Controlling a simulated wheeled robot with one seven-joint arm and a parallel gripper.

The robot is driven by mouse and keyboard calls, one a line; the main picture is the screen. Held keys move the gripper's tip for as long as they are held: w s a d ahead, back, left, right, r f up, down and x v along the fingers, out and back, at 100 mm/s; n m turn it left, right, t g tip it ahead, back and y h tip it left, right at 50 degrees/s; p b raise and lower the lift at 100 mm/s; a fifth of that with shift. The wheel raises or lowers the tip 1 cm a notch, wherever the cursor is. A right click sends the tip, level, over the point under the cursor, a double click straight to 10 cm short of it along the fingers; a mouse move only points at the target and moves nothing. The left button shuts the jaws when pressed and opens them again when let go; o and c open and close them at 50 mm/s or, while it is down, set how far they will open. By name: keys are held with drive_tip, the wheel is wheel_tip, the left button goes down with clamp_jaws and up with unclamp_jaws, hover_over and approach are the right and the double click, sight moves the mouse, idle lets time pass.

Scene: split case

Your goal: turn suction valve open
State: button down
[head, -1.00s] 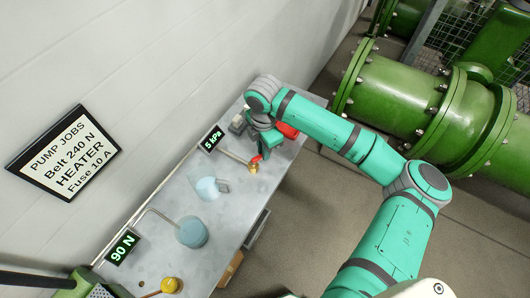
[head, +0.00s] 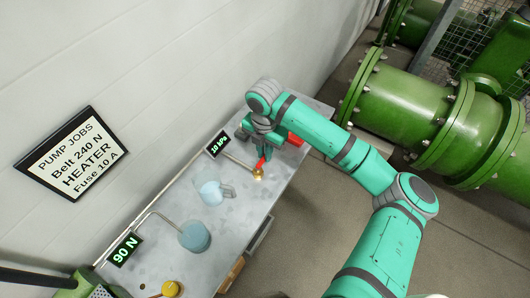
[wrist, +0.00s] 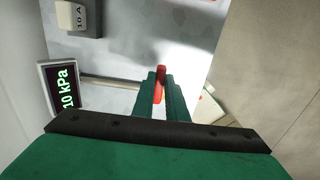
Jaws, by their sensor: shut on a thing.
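The suction valve is a brass body (head: 257,173) with a red lever (head: 263,160), on the bench at the end of a thin pipe. In the wrist view the red lever (wrist: 160,88) stands between the two green fingers. My gripper (wrist: 159,95) is shut on the lever; in the head view my gripper (head: 265,148) is over the valve, partly hidden by my arm. A small display (head: 217,144) by the pipe reads 10 kPa; it also shows in the wrist view (wrist: 64,90). The valve body is hidden in the wrist view.
A red object (head: 295,139) lies beyond my gripper. A pale blue cup-like thing (head: 211,192) and a blue cylinder (head: 194,237) stand on the bench (head: 226,246).

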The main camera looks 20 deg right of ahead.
drive_tip(key=c, duration=1.8)
unclamp_jaws()
drive_tip(key=shift+o, duration=0.2)
wheel_tip(320, 180, up, 11)
drive_tip(key=shift+f, duration=0.1)
